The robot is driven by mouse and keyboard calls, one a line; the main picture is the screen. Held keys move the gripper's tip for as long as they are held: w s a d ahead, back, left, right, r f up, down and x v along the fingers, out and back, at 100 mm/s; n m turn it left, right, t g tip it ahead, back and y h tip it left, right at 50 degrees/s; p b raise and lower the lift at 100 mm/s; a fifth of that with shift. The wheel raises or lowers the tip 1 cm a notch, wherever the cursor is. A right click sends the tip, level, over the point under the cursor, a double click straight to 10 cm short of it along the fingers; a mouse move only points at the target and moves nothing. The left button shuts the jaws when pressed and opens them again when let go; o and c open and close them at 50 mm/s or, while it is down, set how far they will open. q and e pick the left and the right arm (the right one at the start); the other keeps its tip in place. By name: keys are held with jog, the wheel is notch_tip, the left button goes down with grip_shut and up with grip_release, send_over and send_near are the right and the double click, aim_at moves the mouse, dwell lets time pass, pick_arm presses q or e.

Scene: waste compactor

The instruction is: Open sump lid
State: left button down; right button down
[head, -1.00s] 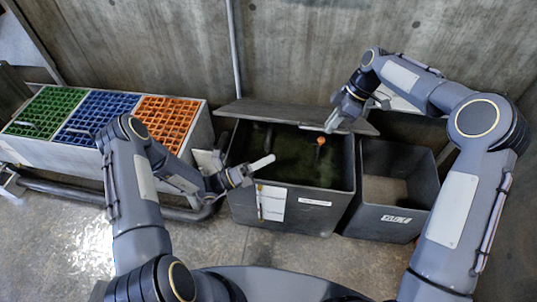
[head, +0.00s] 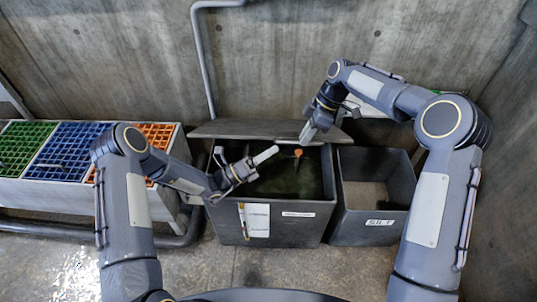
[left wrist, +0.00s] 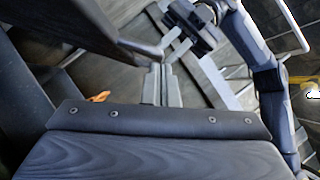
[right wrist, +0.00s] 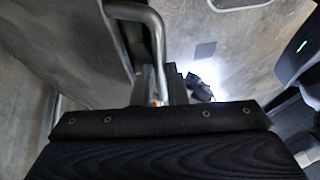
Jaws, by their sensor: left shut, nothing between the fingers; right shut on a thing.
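The sump is a dark grey bin (head: 270,228) with murky green contents, in the middle of the head view. Its grey lid (head: 245,129) is raised along the rear side, leaving the opening largely uncovered. My right gripper (head: 307,132) is at the lid's front edge, shut on what looks like the lid's handle; a bent metal bar (right wrist: 152,25) shows by its fingers in the right wrist view. The exact grip is partly hidden. My left gripper (head: 268,155) is shut and empty, its pale fingers (left wrist: 161,85) over the opening, apart from the lid.
An orange-tipped object (head: 298,153) shows in the sump. A grey silt bin (head: 378,229) stands right of it. Green, blue and orange grates (head: 70,150) lie on a bench at left. A pipe (head: 198,60) runs up the concrete wall behind. Floor in front is clear.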

pick_arm(q)
jog(key=w+r, duration=0.2)
jog(key=shift+a+r+n+t+y, duration=0.1)
jog(key=shift+r+n+t+y, duration=0.2)
jog(key=shift+r+n, duration=0.1)
pick_arm(e)
jog(key=shift+w+d+f, duration=0.15)
jog(key=shift+f, duration=0.25)
jog(key=c, duration=1.9)
grip_release()
jog(key=o, duration=0.4)
jog(key=shift+w+f, duration=0.1)
jog(key=shift+w, duration=0.05)
pick_arm(q)
jog(key=shift+f, duration=0.25)
pick_arm(e)
jog(key=shift+o, duration=0.2)
jog(key=shift+r, duration=0.2)
